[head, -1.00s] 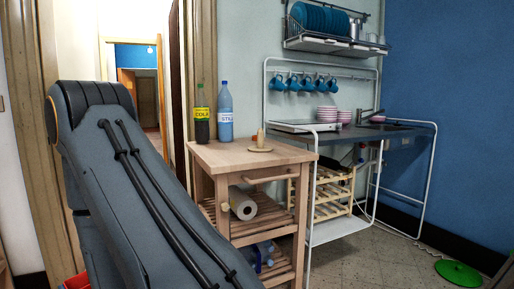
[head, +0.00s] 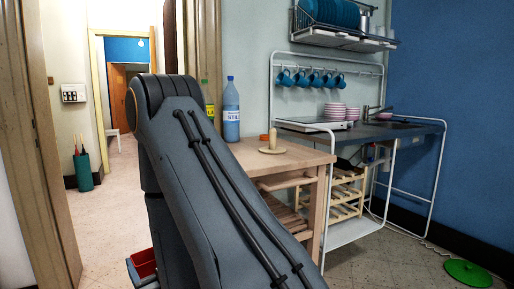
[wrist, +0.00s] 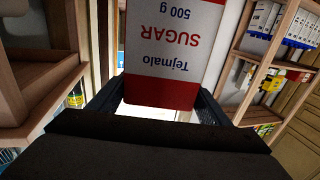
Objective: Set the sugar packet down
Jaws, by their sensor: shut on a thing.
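The sugar packet (wrist: 170,45), white with red and blue lettering and a red band, fills the upper middle of the wrist view. Its print appears upside down there. My gripper (wrist: 158,98) is shut on the packet, with a dark finger along each side of it. The packet's far end is cut off by the top of the picture. In the head view my arm crosses the middle, and neither my gripper nor the packet shows.
A wooden trolley (head: 290,157) holds a blue-capped bottle (head: 231,112) and a round wooden holder (head: 271,149); my arm partly hides it. A sink unit (head: 400,130) stands right of it. A doorway opens left. Wooden shelves (wrist: 252,60) show in the wrist view.

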